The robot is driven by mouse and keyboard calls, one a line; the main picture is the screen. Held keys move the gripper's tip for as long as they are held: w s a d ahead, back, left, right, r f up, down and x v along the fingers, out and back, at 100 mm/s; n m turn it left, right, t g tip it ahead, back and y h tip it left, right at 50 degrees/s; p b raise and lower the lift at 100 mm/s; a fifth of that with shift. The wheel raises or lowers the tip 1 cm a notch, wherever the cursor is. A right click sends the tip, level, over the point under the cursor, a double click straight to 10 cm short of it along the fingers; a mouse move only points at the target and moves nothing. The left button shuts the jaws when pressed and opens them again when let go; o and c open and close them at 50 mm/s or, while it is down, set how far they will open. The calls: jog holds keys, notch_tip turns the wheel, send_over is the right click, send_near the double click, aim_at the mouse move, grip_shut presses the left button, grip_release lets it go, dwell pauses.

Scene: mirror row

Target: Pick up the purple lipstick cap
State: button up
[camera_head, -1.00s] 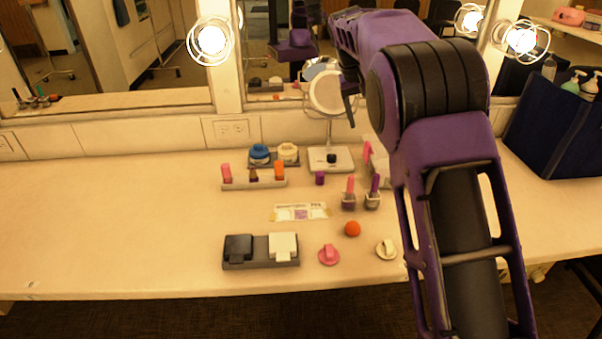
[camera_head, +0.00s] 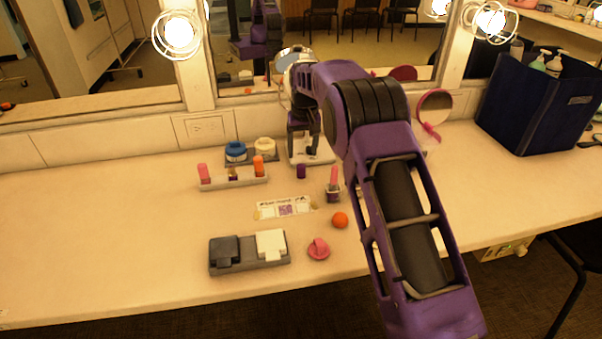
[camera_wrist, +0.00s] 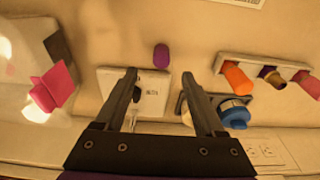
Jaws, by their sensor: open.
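The purple lipstick cap (camera_head: 301,171) stands on the counter, just in front of the small round mirror's white base. In the wrist view the purple cap (camera_wrist: 161,56) lies slightly past the fingertips, nearly centred between their lines and apart from them. My gripper (camera_head: 303,151) is open and empty, with its fingers pointing down behind the cap, over the mirror base. The wrist view shows both fingers of my gripper (camera_wrist: 160,74) spread over the white base (camera_wrist: 151,92). My forearm covers part of the counter at right in the head view.
A holder with lipsticks (camera_head: 233,181) and a blue-lidded jar (camera_head: 236,151) stand left of the cap. A pink-topped bottle (camera_head: 333,186) is close on its right. An orange ball (camera_head: 340,220) and a label card (camera_head: 284,208) lie in front. The left counter is clear.

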aim_at(301, 166)
jog(key=f, duration=0.5)
jog(key=f+b, duration=0.1)
jog(key=f, duration=0.1)
jog(key=shift+w+a+f, duration=0.25)
jog(key=shift+w, duration=0.15)
grip_shut()
